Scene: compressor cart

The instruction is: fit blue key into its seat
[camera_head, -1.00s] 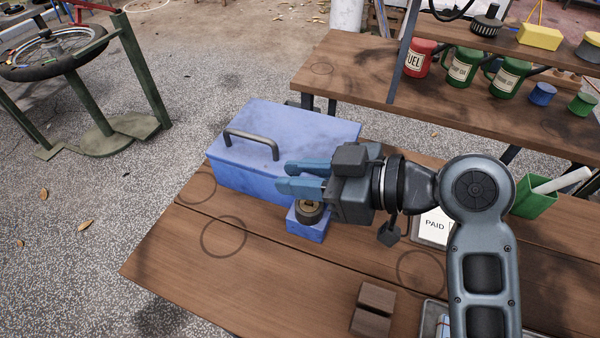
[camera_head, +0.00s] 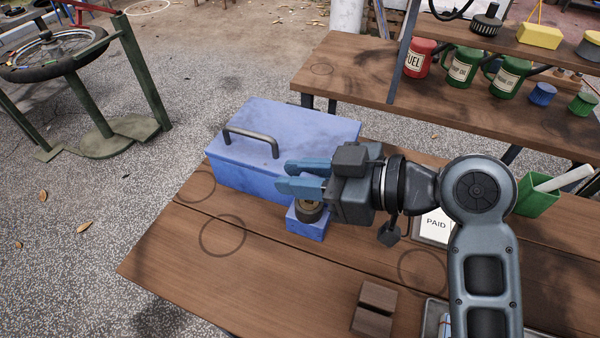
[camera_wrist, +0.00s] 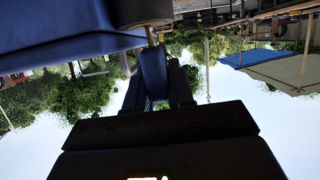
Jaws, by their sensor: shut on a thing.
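My gripper (camera_head: 284,177) reaches left above the bench, its two blue-grey fingers beside the blue toolbox's front. In the wrist view its fingers (camera_wrist: 156,92) are shut on the blue key (camera_wrist: 153,75). A thin shaft runs from the key toward a dark round part at the top of that view; I cannot tell whether it touches or enters it. In the head view the key is not clearly visible. A small blue block (camera_head: 307,228) with a dark brass round lock (camera_head: 309,211) on top, likely the seat, stands just below the fingers, partly covered by the gripper.
The blue toolbox (camera_head: 285,135) with a dark handle stands close behind the fingers. A PAID card (camera_head: 435,226), wooden blocks (camera_head: 374,308) and a green cup (camera_head: 538,198) are on the bench (camera_head: 235,265). The bench's front left is clear. Cans stand on the far table.

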